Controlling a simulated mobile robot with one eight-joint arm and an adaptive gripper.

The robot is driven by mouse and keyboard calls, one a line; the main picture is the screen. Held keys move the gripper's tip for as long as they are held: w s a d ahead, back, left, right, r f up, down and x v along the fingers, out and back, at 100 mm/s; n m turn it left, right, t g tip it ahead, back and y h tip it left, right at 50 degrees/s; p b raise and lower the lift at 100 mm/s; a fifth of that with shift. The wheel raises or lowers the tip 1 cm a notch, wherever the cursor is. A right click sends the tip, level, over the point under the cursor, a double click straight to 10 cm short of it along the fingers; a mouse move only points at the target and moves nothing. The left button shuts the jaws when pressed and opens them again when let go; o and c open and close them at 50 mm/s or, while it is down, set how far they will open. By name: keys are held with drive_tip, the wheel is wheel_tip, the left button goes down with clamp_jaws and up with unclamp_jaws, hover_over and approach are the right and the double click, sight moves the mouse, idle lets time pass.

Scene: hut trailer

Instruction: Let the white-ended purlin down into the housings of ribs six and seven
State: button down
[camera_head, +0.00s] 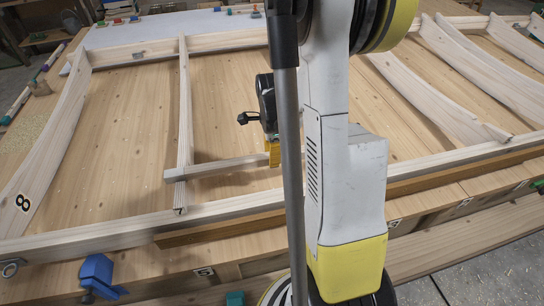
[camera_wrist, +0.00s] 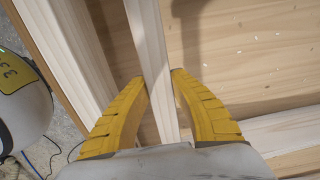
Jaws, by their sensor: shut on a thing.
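The purlin (camera_head: 225,168) is a pale squared bar with a white end (camera_head: 170,175) at its left. That end crosses the upright-edged rib (camera_head: 183,110) near its front foot and sticks out a little past it. I cannot tell whether it sits down in a housing. My gripper (camera_head: 272,152) is mostly hidden behind my arm in the head view. In the wrist view its yellow fingers (camera_wrist: 160,80) are shut on the purlin (camera_wrist: 150,40), one on each side. The purlin's other end and the rib there are hidden by my arm.
A rib marked 8 (camera_head: 40,160) stands at the left. Other curved ribs (camera_head: 440,100) stand at the right. A long front rail (camera_head: 110,236) and brown strip (camera_head: 225,228) run along the near side. A blue clamp (camera_head: 97,275) sits at the front left edge.

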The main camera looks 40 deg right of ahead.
drive_tip(key=shift+f, duration=0.35)
drive_tip(key=c, duration=1.1)
unclamp_jaws()
drive_tip(key=shift+c, duration=0.2)
wheel_tip(320, 180, up, 12)
